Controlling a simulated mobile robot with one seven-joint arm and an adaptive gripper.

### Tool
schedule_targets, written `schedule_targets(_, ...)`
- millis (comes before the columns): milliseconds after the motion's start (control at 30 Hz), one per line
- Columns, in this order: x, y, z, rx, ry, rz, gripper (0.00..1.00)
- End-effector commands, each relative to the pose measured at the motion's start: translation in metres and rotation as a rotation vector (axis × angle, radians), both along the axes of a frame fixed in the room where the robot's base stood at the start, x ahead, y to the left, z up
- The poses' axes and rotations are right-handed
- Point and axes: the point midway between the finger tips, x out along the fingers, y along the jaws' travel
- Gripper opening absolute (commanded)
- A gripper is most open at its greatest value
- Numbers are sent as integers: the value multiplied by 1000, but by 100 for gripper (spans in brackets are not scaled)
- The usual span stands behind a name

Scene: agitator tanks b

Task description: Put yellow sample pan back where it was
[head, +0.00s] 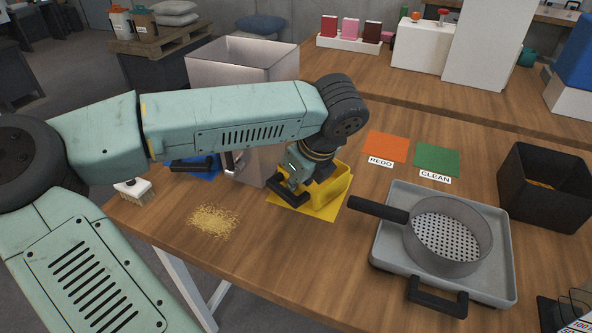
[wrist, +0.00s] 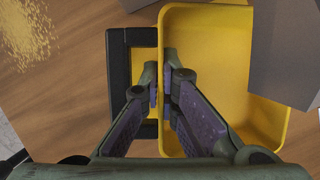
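The yellow sample pan (head: 341,186) is at the middle of the table, over a yellow mat (head: 328,213), partly hidden by my gripper. I cannot tell whether it rests on the mat or is slightly above it. In the wrist view the pan (wrist: 205,40) looks empty inside, with its black handle (wrist: 118,85) on the left. My gripper (wrist: 161,85) has one fingertip on each side of the pan's handle-side wall and appears shut on it. In the head view my gripper (head: 292,188) points down at the pan.
A tall metal bin (head: 243,60) stands close behind the pan, with a blue item (head: 207,173) beside it. Loose yellowish grains (head: 213,221) lie at left, near a brush (head: 134,191). A sieve (head: 447,237) on a grey tray (head: 390,232) and a black box (head: 545,190) stand at right.

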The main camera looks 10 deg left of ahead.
Motion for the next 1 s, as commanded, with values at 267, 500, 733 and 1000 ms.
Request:
schedule_targets(267,-2,0,-3,-1,-2,3,0)
schedule_targets(500,-2,0,-7,0,-3,3,0)
schedule_targets(733,-2,0,-5,-1,-2,3,18)
schedule_targets(1000,-2,0,-5,0,-2,4,25)
